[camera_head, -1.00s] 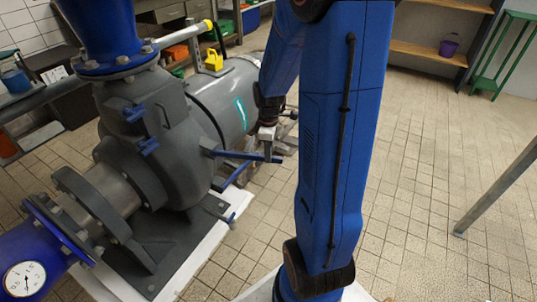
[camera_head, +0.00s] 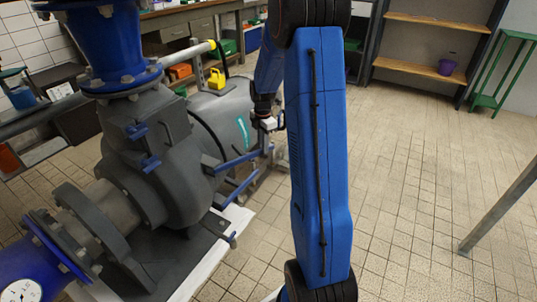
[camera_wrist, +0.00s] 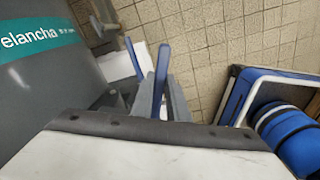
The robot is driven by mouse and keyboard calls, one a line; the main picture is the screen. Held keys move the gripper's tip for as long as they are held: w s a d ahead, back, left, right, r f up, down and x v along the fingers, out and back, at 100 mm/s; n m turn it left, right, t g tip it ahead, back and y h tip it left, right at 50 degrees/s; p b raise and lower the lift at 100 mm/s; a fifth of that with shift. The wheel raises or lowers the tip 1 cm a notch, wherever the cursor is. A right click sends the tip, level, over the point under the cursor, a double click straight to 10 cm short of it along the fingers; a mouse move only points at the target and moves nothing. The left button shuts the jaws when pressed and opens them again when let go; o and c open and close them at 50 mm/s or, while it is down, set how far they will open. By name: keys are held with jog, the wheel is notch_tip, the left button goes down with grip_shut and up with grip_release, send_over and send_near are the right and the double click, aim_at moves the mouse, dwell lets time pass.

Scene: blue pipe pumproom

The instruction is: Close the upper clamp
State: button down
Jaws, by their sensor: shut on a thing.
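The upper clamp's blue lever (camera_head: 236,161) sticks out from the right side of the grey pump (camera_head: 165,150), slanting slightly up to its outer end. My gripper (camera_head: 266,143) is at that outer end and is shut on the lever. A second, lower blue lever (camera_head: 242,186) lies below it, apart from my gripper. In the wrist view, a blue lever (camera_wrist: 160,78) runs up beside a grey finger of my gripper (camera_wrist: 172,95), and another blue lever (camera_wrist: 134,58) stands to its left. The fingertips are small and partly hidden, so the exact contact is unclear.
A blue flanged pipe (camera_head: 105,45) rises from the pump. Tiled floor (camera_head: 420,190) to the right is mostly clear.

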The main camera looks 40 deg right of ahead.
jog(key=w+a+n, duration=0.1)
jog(key=w+n, duration=0.3)
jog(key=w, duration=0.5)
jog(key=shift+n, duration=0.4)
jog(key=c, duration=1.7)
grip_release()
jog(key=shift+r, duration=8.7)
